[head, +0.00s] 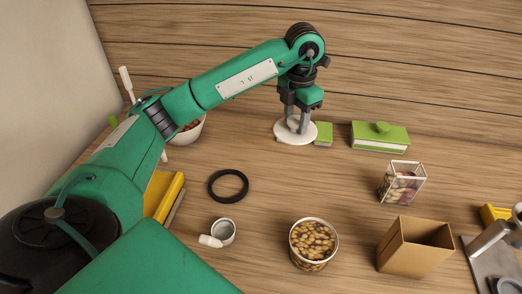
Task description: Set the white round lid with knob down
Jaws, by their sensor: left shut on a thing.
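The white round lid (284,137) is at the upper middle of the head view, at or just above the wooden table. My left gripper (297,124) points down and is shut on its knob, which is partly hidden between the fingers. I cannot tell whether the lid touches the table. My right gripper is not in the view.
A small green block (323,133) is right beside the lid, with a green-lidded box (380,137) further right. A black ring (228,186), a tin of nuts (313,244), a clear container (402,182) and an open cardboard box (414,250) stand nearer. The table's middle is clear.

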